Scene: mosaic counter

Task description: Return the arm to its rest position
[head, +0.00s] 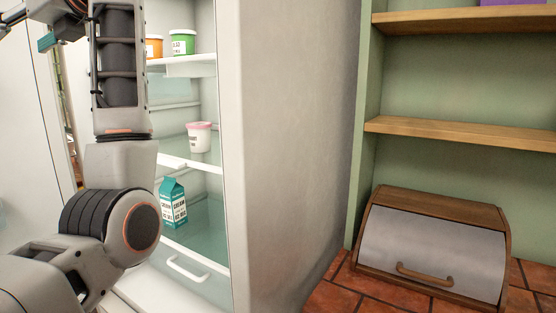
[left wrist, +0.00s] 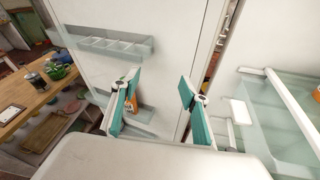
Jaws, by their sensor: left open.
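My left arm (head: 115,165) rises from the lower left of the head view, in front of the open fridge. My left gripper (left wrist: 157,95) is open in the left wrist view, its teal-padded fingers apart with nothing between them. Past the fingers is the white inside of the fridge door (left wrist: 150,55). In the head view only a small part of this gripper shows at the top left edge. My right gripper is in neither view.
The fridge (head: 290,130) holds a teal carton (head: 173,203), a pink-lidded tub (head: 200,137), and green (head: 182,43) and orange (head: 154,47) tubs. A bread box (head: 432,245) stands on the tiled surface at right, below wooden shelves (head: 460,133). A wooden counter (left wrist: 40,95) lies beyond the door.

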